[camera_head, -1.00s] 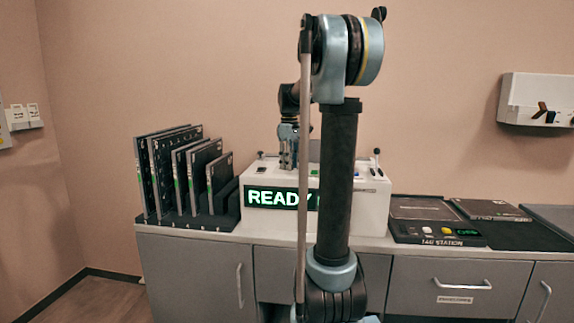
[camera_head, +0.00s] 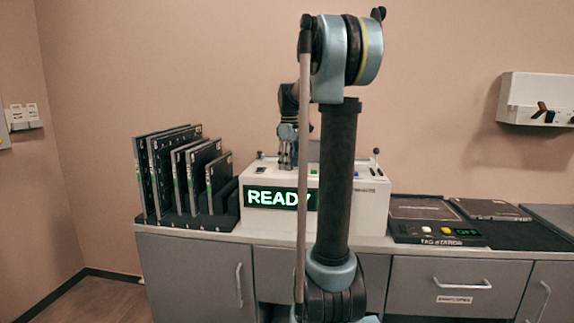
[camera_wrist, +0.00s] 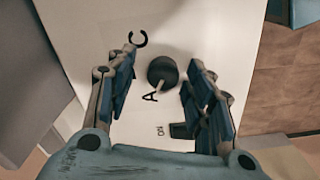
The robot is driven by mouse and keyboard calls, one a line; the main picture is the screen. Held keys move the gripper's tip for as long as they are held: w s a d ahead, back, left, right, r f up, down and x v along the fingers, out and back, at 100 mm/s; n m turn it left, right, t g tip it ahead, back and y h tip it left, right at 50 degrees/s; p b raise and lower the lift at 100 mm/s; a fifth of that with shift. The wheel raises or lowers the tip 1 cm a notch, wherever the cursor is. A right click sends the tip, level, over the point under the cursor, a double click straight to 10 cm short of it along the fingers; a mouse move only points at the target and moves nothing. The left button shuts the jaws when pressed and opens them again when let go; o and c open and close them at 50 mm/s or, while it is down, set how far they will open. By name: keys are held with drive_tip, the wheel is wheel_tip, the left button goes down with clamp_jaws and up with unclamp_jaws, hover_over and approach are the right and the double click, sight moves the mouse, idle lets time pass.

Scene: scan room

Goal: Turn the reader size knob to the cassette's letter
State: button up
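The size knob (camera_wrist: 162,72) is a dark round knob on the white top of the reader. My gripper (camera_wrist: 164,62) is open, with one finger on each side of the knob and gaps visible to both. In the head view my gripper (camera_head: 288,150) is over the left part of the white reader (camera_head: 376,205), whose display (camera_head: 275,197) reads READY. I cannot read the cassette's letter.
A dark rack (camera_head: 205,223) with several upright cassettes (camera_head: 160,175) stands left of the reader. Flat panels (camera_head: 425,208) and a tag station (camera_head: 438,232) lie to the right. A wall box (camera_head: 540,95) hangs above. My arm hides part of the reader.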

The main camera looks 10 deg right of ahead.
wheel_tip(320, 180, up, 12)
idle(0.8)
drive_tip(key=s+f+m, duration=0.1)
drive_tip(key=s+f, duration=0.1)
drive_tip(key=s, duration=0.1)
drive_tip(key=s+f+m, duration=0.1)
drive_tip(key=s+f, duration=0.1)
drive_tip(key=s, duration=0.2)
drive_tip(key=s+f, duration=0.2)
drive_tip(key=s, duration=0.1)
drive_tip(key=shift+s+a+f+m+t, duration=0.2)
drive_tip(key=shift+s+m+t, duration=0.1)
drive_tip(key=shift+s+m, duration=0.1)
drive_tip(key=s+f+m+t, duration=0.1)
drive_tip(key=s+f+m, duration=0.6)
drive_tip(key=s+f, duration=1.7)
wheel_tip(320, 180, down, 4)
drive_tip(key=shift+s+r+t, duration=0.15)
drive_tip(key=shift+t, duration=0.15)
drive_tip(key=shift+a, duration=0.1)
